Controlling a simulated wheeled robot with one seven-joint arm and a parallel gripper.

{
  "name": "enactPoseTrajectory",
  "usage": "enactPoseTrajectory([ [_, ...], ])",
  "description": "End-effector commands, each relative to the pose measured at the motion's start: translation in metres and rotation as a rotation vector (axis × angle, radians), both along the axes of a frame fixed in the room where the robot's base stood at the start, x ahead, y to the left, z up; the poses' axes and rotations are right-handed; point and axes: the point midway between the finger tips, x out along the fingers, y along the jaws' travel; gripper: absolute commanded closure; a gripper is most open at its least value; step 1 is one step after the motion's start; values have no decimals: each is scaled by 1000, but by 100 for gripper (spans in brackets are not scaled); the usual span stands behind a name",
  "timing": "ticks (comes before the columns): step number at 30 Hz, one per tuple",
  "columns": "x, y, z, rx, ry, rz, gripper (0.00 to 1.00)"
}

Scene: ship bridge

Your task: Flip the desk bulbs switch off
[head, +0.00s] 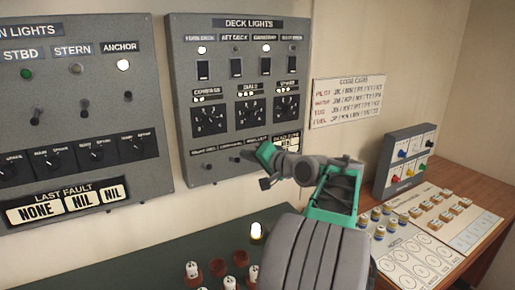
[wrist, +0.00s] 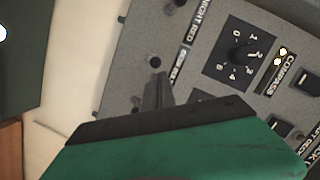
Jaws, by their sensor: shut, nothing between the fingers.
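The grey DECK LIGHTS panel (head: 180,120) is on the wall, with a bottom row of small dark toggles. One toggle (head: 208,166) shows at the row's left, and another (head: 236,160) is beside it. Their labels are too small to read, so I cannot tell which is the desk bulbs switch. My gripper (head: 248,154) is shut and empty, in front of the right part of this row, hiding some of it. In the wrist view, my gripper's dark fingers (wrist: 157,90) are close to a dark toggle (wrist: 154,62). I cannot tell whether they touch.
A lit bulb (head: 257,232) stands on the green desk top (head: 130,260), near red sockets (head: 240,258) and white-topped pieces (head: 192,269). Another switch panel (head: 70,120) hangs to the left. A code card (head: 347,101), a plug box (head: 405,160) and a chart board (head: 430,235) are right.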

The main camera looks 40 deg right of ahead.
Motion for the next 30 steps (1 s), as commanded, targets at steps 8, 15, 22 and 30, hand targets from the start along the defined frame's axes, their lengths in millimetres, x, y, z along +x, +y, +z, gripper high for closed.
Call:
enactPoseTrajectory([
  [8,0,2,-2,1,0,1,100],
  [15,0,2,-7,-5,-24,0,100],
  [22,0,3,-9,-28,-101,1,100],
  [30,0,3,-12,-47,-168,2,100],
])
